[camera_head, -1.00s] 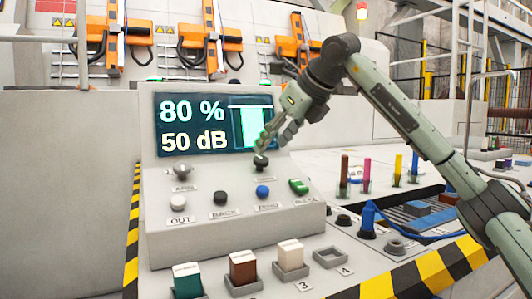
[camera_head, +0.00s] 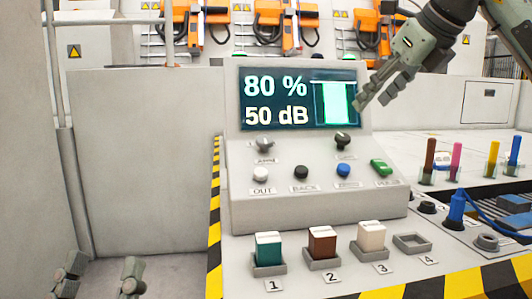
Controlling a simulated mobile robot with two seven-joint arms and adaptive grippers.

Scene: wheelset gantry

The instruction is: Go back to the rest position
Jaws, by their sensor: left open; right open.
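My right gripper (camera_head: 373,99) is at the upper right, in front of the right edge of the console screen (camera_head: 297,98). Its fingers are apart and hold nothing. It is above the right dark knob (camera_head: 342,139) and clear of it. My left gripper (camera_head: 100,278) shows only by its fingers at the lower left edge, spread wide and empty, over the floor left of the console. The screen reads 80 % and 50 dB, with a green bar.
The console (camera_head: 320,205) has knobs and buttons. Teal (camera_head: 268,248), brown (camera_head: 322,243) and white (camera_head: 371,237) blocks stand in holders 1 to 3; holder 4 (camera_head: 412,243) is empty. Coloured rods stand at right. A wall (camera_head: 140,160) is behind at left.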

